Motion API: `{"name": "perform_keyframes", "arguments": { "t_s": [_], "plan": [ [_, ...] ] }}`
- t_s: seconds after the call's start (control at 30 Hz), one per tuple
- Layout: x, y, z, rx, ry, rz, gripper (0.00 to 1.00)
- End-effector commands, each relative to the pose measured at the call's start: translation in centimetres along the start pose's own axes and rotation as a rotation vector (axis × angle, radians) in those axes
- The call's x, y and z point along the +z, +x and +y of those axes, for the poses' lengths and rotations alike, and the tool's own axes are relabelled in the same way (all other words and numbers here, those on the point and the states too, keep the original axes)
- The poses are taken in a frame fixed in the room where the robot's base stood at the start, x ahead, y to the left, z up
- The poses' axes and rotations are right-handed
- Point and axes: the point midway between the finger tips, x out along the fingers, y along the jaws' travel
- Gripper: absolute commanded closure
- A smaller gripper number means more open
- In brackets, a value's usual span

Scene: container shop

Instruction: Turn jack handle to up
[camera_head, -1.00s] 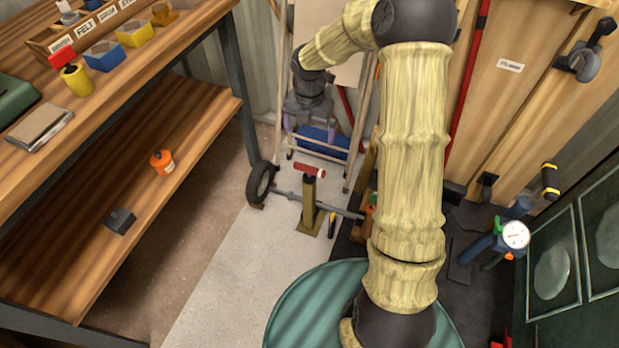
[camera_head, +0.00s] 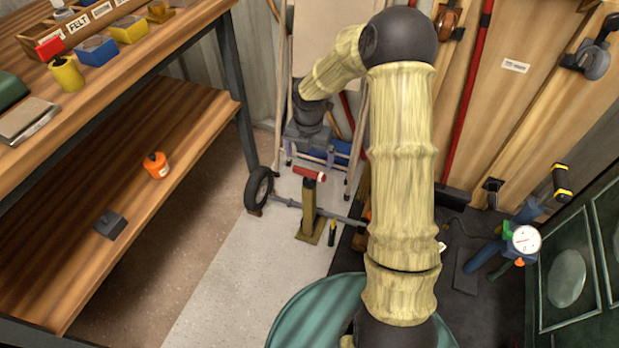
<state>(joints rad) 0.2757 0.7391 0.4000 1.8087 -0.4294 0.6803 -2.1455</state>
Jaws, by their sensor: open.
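The jack is an olive-yellow post (camera_head: 309,208) standing upright on a flat base on the pale floor, beside a wheel and axle. Its red handle (camera_head: 309,174) lies across the top, roughly level and tilted slightly down to the right. My gripper (camera_head: 309,158) points down, with its purple-tipped fingers spread apart. In the picture it is just above the handle, seemingly behind it. I see no contact, and the exact distance is hard to tell. Nothing shows between the fingers.
A black wheel (camera_head: 259,188) with a grey axle stands left of the jack. A wooden workbench (camera_head: 150,110) fills the left. A green round top (camera_head: 310,310) is in front. A blue box (camera_head: 343,149) is partly hidden behind my gripper. A pressure gauge (camera_head: 525,239) stands at right.

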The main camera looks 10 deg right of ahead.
Motion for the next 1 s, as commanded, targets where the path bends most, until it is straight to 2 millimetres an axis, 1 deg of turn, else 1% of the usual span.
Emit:
{"name": "perform_keyframes", "arguments": {
  "t_s": [0.03,0.1,0.3,0.4,0.57,0.83,0.97,1.0],
  "plan": [
    [-0.1,1.5,0.0,-0.002,-0.001,0.002,0.00],
    [-0.1,2.8,0.0,-0.002,0.000,0.002,0.00],
    [0.0,6.2,0.0,-0.002,0.000,0.001,0.00],
    [-0.1,7.5,0.0,-0.002,0.000,0.001,0.00],
    [0.0,8.3,0.0,0.000,0.000,0.000,0.00],
    [0.0,8.2,0.0,0.000,0.001,0.000,0.00],
    [0.0,8.2,0.0,0.000,0.001,0.000,0.26],
    [0.0,8.2,0.0,0.000,0.001,0.000,0.28]
  ]
}}
